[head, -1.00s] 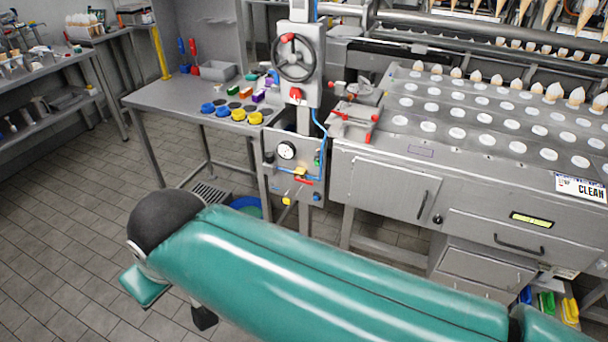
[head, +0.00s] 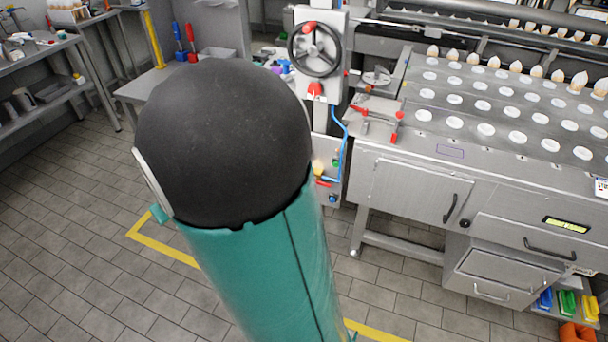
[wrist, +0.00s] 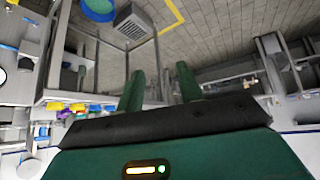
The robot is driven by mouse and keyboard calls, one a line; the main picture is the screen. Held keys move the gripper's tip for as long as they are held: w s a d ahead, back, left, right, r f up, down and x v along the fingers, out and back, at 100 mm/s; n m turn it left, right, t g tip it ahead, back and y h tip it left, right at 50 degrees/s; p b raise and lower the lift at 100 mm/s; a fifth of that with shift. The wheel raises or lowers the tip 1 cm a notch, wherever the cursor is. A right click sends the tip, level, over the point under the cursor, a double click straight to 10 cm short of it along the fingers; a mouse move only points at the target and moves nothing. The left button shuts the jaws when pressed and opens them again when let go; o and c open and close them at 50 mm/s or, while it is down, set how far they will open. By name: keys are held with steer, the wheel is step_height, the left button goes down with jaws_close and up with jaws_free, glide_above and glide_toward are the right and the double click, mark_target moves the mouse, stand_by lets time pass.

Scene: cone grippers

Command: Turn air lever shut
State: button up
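The control panel (head: 333,194) stands below the handwheel, partly hidden by my arm. A yellow valve body (head: 318,168) and a small red lever (head: 325,183) show on it, just right of my arm's black joint. The red lever looks roughly level, but it is small and partly covered. In the wrist view my gripper (wrist: 160,90) has two green fingers standing apart with nothing between them. Floor and metal frames lie beyond them, and the red lever cannot be made out there. The head view does not show my gripper.
A handwheel (head: 314,49) with a red knob stands above the panel. A blue hose (head: 346,150) runs down beside it. The steel machine cabinet (head: 415,188) is on the right, and a side table (head: 140,88) is at left. Tiled floor (head: 70,240) is open at left.

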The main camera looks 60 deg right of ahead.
steer(key=d+f+g+h, duration=0.1)
steer(key=d+f+h, duration=0.3)
steer(key=d+f, duration=0.65)
steer(key=n+g+h, duration=0.3)
steer(key=n+h, duration=0.2)
steer(key=h, duration=0.6)
glide_toward(324, 185)
steer(key=d, duration=0.4)
steer(key=w+d, duration=0.1)
steer(key=d, duration=0.3)
steer(key=w+d, duration=0.1)
steer(key=d, duration=0.3)
steer(key=shift+f, duration=0.2)
jaws_close()
